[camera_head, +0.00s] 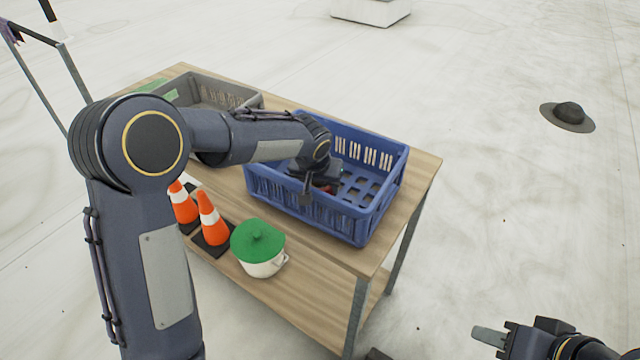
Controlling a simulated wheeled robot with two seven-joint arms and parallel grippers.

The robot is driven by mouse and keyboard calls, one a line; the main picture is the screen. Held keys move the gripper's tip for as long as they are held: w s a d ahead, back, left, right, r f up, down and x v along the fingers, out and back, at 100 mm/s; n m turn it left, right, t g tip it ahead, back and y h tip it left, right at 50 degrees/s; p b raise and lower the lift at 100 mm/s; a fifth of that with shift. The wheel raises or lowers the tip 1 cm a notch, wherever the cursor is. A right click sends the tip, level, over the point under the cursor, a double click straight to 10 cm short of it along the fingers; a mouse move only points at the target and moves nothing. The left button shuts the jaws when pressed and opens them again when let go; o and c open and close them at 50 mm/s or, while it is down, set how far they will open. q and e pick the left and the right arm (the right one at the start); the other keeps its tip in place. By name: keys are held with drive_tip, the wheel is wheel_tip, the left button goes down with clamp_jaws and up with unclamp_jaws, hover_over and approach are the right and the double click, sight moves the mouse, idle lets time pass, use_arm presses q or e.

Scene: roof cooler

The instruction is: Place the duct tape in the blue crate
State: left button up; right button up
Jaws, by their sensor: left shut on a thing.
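The blue crate (352,222) stands on the right part of the wooden table. My left arm reaches in from the left, and my left gripper (316,190) points down inside the crate, towards its left side. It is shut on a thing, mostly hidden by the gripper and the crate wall.
A grey crate (255,101) stands behind my left arm on the table (425,165). Two orange and white cones (211,222) and a white pot with a green lid (262,264) stand along the near side. The crate floor's right part is clear.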

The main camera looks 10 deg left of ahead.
use_arm(q)
drive_tip(key=shift+f, duration=0.25)
drive_tip(key=shift+f, duration=0.15)
drive_tip(key=o, duration=1.1)
drive_tip(key=shift+r, duration=0.3)
drive_tip(key=v, duration=1.2)
drive_tip(key=shift+s, duration=0.1)
